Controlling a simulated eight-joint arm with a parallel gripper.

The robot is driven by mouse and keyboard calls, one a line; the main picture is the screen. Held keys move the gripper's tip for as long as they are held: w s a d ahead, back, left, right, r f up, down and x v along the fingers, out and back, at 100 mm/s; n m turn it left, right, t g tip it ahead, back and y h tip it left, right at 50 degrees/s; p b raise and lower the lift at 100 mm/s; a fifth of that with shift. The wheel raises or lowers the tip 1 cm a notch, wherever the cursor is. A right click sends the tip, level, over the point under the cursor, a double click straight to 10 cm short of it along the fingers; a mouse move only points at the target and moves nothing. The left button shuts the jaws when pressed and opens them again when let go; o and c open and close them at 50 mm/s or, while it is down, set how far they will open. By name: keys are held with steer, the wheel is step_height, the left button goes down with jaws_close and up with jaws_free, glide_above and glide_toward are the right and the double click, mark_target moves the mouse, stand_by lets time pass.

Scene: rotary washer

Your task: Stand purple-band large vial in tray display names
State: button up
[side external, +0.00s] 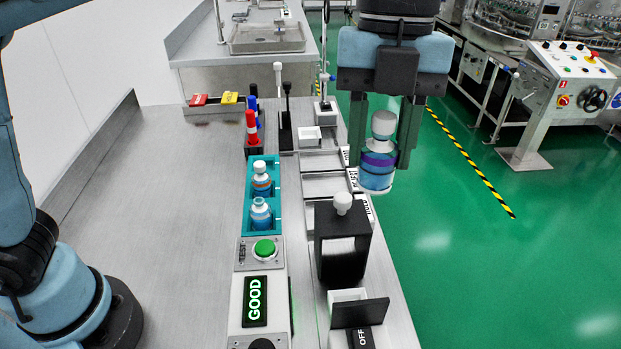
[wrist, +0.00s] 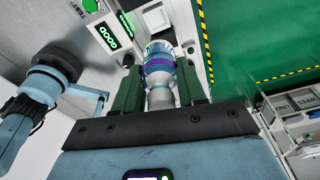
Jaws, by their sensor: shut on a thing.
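My gripper (side external: 380,140) is shut on the purple-band large vial (side external: 377,178), a blue vial with a purple band and a white-grey cap. The vial hangs upright between the fingers, in the air right of the labelled trays. In the wrist view the vial (wrist: 158,64) sits between the fingertips. The display (side external: 255,301) reads GOOD in green, and it also shows in the wrist view (wrist: 107,36). Several labelled trays (side external: 325,184) lie in a row left of my gripper; their labels are partly hidden or too small to read.
A teal rack (side external: 277,188) holds two vials, one with an orange band. A black housing with a white knob (side external: 343,240) stands in front of the trays. A green button (side external: 264,248), a white box with a black flap (side external: 358,312) and upright levers (side external: 287,117) line the bench.

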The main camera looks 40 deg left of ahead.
steer(key=w+a+n+t, duration=0.1)
steer(key=w+a+n, duration=0.65)
steer(key=w, duration=0.35)
steer(key=n+t, duration=0.1)
steer(key=n, duration=0.7)
glide_above(320, 164)
step_height(320, 164, down, 20)
steer(key=r, duration=0.1)
steer(key=shift+h, duration=0.4)
steer(key=shift+f, duration=2.3)
steer(key=shift+f, duration=0.1)
steer(key=o, duration=1.1)
steer(key=shift+o, duration=0.2)
